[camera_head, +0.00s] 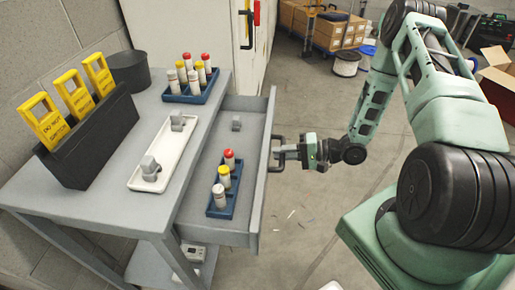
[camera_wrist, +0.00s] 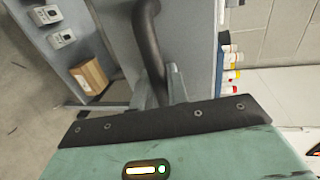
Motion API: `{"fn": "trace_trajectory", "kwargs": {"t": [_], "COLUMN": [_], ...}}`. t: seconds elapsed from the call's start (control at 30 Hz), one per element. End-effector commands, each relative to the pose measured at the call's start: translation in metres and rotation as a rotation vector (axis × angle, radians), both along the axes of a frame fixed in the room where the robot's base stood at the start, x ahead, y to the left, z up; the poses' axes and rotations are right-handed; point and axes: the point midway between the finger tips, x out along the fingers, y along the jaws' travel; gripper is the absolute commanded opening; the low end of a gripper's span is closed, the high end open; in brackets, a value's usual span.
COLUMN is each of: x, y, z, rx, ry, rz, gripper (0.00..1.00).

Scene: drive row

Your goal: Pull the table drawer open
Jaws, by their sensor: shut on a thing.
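The grey table (camera_head: 95,190) stands at the left in the head view. Its drawer (camera_head: 257,180) is pulled well out toward my arm. Inside lie a blue rack (camera_head: 222,212) with several capped tubes and a small grey block (camera_head: 236,124). My gripper (camera_head: 284,153) is at the drawer's dark handle (camera_head: 278,156), shut on it. In the wrist view the handle (camera_wrist: 150,50) is a dark curved bar, with my fingers (camera_wrist: 163,90) at its lower end.
On the tabletop are a white tray (camera_head: 140,182) with grey pieces, a blue tube rack (camera_head: 187,97), a black holder (camera_head: 85,150) with yellow tags and a dark pot (camera_head: 128,72). A white cabinet (camera_head: 185,30) stands behind. The floor right of the drawer is mostly clear.

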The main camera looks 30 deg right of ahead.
Motion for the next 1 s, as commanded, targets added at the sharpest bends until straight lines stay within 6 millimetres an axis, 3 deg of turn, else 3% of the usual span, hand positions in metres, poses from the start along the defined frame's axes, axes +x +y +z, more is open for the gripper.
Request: {"fn": "trace_trajectory", "kwargs": {"t": [0.2, 0.4, 1.0], "x": [-0.028, -0.045, -0.053], "y": [-0.039, -0.061, -0.072], "z": [0.001, 0.0, 0.0], "rx": [0.0, 0.001, 0.0], "ry": [0.001, 0.001, 0.0], "rz": [-0.002, 0.0, 0.001], "gripper": [0.0, 0.0, 0.0]}}
